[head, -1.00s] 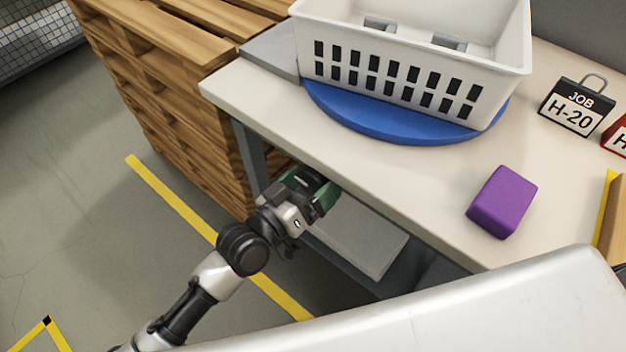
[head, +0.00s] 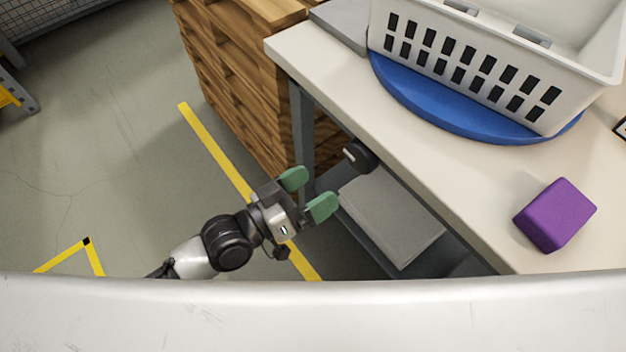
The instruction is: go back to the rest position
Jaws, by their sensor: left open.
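My left gripper (head: 311,192) is open, with its two green fingers spread and nothing between them. It is left of the worktable (head: 330,68), below the top's front edge and over the floor. A black round knob (head: 360,156) with a pale mark sits just under the table's edge, a short way beyond the fingertips and apart from them. My right gripper is not in view.
A white basket (head: 480,65) stands on a blue round turntable (head: 440,107) on the table. A purple block (head: 555,215) lies near the front edge.

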